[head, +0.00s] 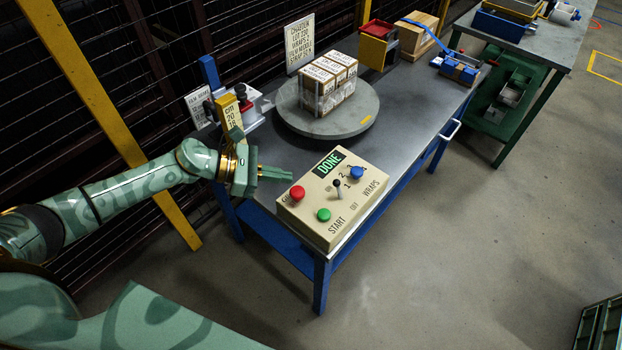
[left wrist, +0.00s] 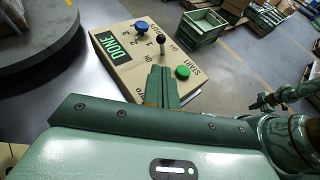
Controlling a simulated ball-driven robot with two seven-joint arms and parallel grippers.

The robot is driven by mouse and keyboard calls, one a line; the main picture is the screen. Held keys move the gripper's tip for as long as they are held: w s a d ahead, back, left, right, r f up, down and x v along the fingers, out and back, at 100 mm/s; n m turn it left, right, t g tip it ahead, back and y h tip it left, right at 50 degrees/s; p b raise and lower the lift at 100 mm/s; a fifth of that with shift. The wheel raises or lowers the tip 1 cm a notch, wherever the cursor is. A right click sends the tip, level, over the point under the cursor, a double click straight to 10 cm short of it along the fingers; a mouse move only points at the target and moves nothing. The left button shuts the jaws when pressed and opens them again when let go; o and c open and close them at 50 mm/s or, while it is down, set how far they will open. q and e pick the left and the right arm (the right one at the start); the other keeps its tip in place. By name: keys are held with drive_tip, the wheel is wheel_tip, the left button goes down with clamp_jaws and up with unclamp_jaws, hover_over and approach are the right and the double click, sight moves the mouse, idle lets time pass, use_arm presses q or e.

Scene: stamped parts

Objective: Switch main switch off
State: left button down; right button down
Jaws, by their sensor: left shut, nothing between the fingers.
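The tan control box (head: 318,232) stands at the near end of the metal table. A small lever with a black ball (head: 337,184) rises from its top between ON and OFF labels; I cannot tell for sure which way it leans. It also shows in the left wrist view (left wrist: 161,42). My left gripper (head: 288,174) is shut and empty, beside the box's left edge near the red button (head: 297,193) and apart from the lever. In the left wrist view its fingers (left wrist: 162,80) cover part of the box, and the red button is hidden. My right gripper is not in view.
The box also bears a green button (head: 323,215), a blue knob (head: 357,173) and a lit DONE display (head: 327,164). Behind it, a grey turntable (head: 342,122) carries stacked cartons (head: 328,84). A clamp device with a red knob (head: 244,105) stands at the table's left edge.

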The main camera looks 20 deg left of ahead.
use_arm(q)
approach(339, 190)
drive_tip(key=x, duration=0.2)
drive_tip(key=w+x, duration=0.1)
drive_tip(key=x, duration=0.1)
drive_tip(key=shift+w, duration=0.1)
drive_tip(key=shift+d+r, duration=0.1)
idle(0.3)
drive_tip(key=shift+d+r+y+p, duration=0.1)
drive_tip(key=shift+r+y+p, duration=0.05)
drive_tip(key=shift+y+p, duration=0.2)
drive_tip(key=d+m+y+p, duration=0.1)
drive_tip(key=p, duration=0.3)
drive_tip(key=d+r+y+p, duration=0.1)
drive_tip(key=p, duration=0.2)
drive_tip(key=shift+s+r+m+y+p, duration=0.35)
drive_tip(key=shift+s+m, duration=0.05)
drive_tip(key=shift+s+d+f+t+p, duration=0.15)
drive_tip(key=shift+d+t+p, duration=0.15)
drive_tip(key=shift+p, duration=0.3)
drive_tip(key=shift+s+d+p, duration=0.2)
drive_tip(key=shift+d+p, duration=0.2)
drive_tip(key=shift+d, duration=0.3)
